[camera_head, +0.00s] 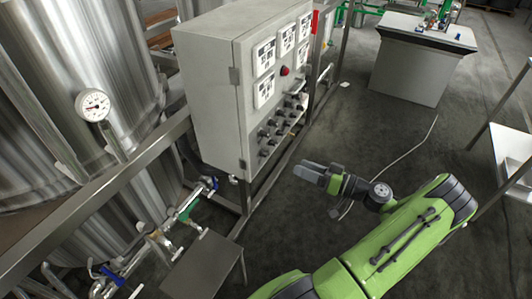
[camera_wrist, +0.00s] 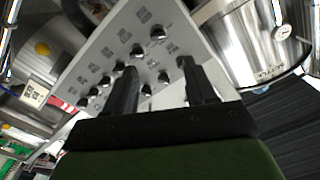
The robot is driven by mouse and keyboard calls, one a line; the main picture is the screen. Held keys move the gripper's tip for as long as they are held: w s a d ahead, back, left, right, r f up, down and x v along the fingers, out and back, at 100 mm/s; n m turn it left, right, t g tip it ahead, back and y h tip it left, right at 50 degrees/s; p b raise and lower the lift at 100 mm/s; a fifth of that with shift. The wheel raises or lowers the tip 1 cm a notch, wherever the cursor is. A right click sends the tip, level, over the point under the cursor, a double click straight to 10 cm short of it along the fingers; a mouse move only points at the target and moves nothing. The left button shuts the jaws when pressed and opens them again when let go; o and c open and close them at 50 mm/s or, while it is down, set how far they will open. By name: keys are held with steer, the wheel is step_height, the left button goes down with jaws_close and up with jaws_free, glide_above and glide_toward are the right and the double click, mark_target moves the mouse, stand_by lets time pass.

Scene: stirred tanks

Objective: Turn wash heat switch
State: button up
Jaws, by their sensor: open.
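The control panel (camera_head: 246,84) is a grey cabinet at the centre top of the head view, with several displays and rows of dark knob switches (camera_head: 278,125) low on its front. The panel face (camera_wrist: 112,42) and its knobs (camera_wrist: 158,35) also show in the wrist view, with labels too blurred to read. I cannot tell which knob is the wash heat switch. My gripper (camera_head: 308,172) is to the right of the panel, apart from it, pointing toward the knobs. In the wrist view its two fingers (camera_wrist: 160,85) are spread with nothing held between them, in front of the knobs.
Steel tanks (camera_head: 75,70) with a gauge (camera_head: 92,106) stand at the left. Pipes with valves (camera_head: 185,205) and a small metal table (camera_head: 202,265) lie below the panel. A grey cabinet (camera_head: 412,70) stands at the back right. The floor (camera_head: 370,130) between is mostly clear, with a thin cable.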

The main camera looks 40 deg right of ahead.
mark_target(269, 155)
steer(key=x, duration=1.2)
steer(key=shift+f+b, duration=0.1)
steer(key=shift+b, duration=0.3)
jaws_close()
